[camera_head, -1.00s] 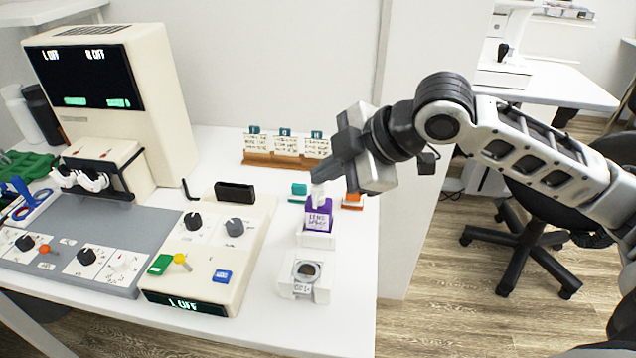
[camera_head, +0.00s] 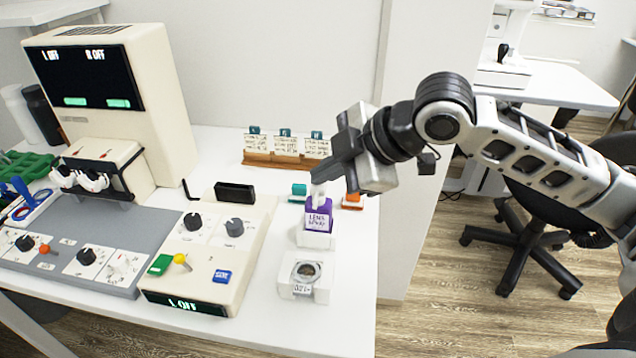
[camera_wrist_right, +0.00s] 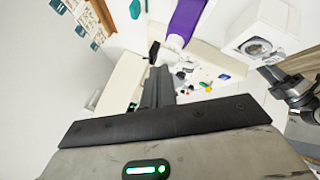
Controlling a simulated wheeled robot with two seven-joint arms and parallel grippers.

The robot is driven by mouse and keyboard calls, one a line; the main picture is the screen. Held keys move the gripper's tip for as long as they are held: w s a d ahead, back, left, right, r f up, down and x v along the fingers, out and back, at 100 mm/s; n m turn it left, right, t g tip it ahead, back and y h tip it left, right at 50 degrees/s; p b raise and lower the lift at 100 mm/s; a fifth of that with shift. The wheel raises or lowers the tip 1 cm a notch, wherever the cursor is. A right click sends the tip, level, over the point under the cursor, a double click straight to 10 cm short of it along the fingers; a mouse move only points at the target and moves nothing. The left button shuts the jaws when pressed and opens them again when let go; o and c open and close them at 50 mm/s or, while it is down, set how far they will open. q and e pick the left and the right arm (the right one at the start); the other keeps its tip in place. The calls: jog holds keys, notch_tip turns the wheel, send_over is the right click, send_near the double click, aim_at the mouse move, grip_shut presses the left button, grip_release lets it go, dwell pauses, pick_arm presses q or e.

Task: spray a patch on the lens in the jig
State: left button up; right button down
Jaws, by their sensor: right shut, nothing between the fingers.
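The purple lens spray bottle (camera_head: 318,217) stands upright in a white holder (camera_head: 317,240), its pale nozzle on top. The white jig (camera_head: 321,292) stands in front of it, nearer the table's front edge, with a round lens (camera_head: 306,271) lying in it. My right gripper (camera_head: 318,177) is shut and empty, with its fingertips right at the nozzle; whether they touch it I cannot tell. In the right wrist view the shut fingers (camera_wrist_right: 158,82) show beside the purple bottle (camera_wrist_right: 187,20), with the jig lens (camera_wrist_right: 257,47) to the right. My left gripper is out of view.
A cream control box (camera_head: 215,255) with knobs stands left of the jig. A tall cream machine with a dark screen (camera_head: 85,75) is at the back left. A wooden card rack (camera_head: 285,163) and small teal and orange items stand behind the bottle. The table's right edge is close.

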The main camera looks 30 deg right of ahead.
jog(key=shift+f, duration=0.2)
dwell(0.3)
jog(key=shift+f, duration=0.35)
